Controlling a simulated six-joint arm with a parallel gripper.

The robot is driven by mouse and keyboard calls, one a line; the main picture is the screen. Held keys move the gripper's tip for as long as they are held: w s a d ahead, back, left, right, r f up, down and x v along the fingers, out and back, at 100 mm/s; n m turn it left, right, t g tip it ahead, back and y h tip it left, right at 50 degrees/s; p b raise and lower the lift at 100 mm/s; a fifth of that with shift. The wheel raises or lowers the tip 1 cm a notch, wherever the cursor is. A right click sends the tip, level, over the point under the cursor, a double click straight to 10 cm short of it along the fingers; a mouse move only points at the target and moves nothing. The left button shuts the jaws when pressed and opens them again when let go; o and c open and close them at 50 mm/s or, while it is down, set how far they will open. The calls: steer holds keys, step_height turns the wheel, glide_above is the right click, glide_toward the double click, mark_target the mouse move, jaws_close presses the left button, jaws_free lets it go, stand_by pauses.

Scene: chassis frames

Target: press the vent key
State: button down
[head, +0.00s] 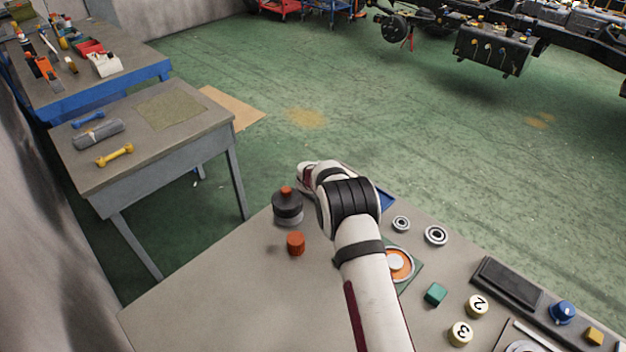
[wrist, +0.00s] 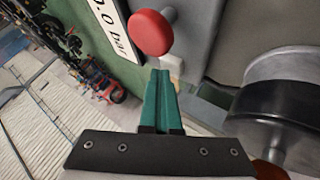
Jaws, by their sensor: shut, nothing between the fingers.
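In the wrist view my gripper (wrist: 160,73) has its two green fingers together, with nothing between them. A round red button (wrist: 152,32) on a stem is just beyond the fingertips, and a gap shows between them. A white display reading "0.0 bar" (wrist: 110,25) is left of the button. A small pale block (wrist: 171,66) shows partly behind the fingertips; I cannot tell whether it or the red button is the vent key. In the head view my arm hides the fingers and this device.
A grey and black cylinder (wrist: 285,100) stands close on the right in the wrist view. In the head view a dark pot with a red knob (head: 287,206) and an orange cylinder (head: 296,243) stand left of my arm. The bench's left front (head: 210,300) is bare.

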steer(key=shift+r, duration=0.85)
steer(key=shift+r, duration=0.1)
steer(key=shift+r, duration=2.4)
